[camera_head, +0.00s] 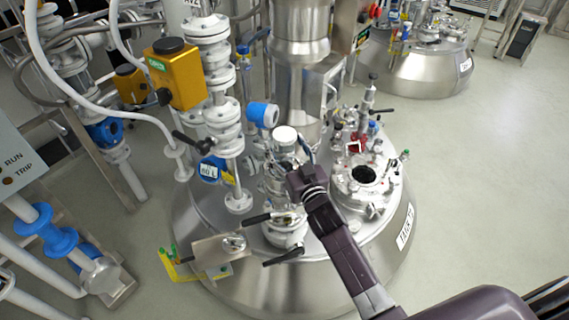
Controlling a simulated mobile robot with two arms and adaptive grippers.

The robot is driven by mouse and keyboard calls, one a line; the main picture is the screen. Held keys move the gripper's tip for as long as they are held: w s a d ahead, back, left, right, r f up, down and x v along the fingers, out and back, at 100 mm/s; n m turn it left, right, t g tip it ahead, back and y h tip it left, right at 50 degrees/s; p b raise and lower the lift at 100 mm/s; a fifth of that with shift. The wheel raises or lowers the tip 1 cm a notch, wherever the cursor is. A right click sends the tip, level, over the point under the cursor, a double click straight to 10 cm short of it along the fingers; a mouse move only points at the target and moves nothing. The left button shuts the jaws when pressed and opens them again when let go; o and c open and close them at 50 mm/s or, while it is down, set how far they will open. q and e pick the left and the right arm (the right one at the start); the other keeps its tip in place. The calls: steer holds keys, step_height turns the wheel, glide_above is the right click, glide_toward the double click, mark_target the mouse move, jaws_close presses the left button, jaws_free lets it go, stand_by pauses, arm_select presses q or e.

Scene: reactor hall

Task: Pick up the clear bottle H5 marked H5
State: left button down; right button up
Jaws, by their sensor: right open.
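I cannot make out a clear bottle marked H5 in the head view. My right arm comes in from the lower right over the steel tank (290,285). Its dark end, with my right gripper (303,178), is over the middle of the tank lid, among the fittings. The gripper is open, and I see nothing held in it. The fingers are small and hard to tell from the fittings behind. A white-topped fitting (284,136) shows just up and left of the gripper. My left gripper is not in view.
An open round port (364,175) with several valves is right of my arm. White pipework (228,140) and a yellow box (174,74) rise at the left. A metal plate (213,252) with a yellow bracket juts out front left.

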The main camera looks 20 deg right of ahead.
steer(key=shift+w, duration=0.6)
jaws_close()
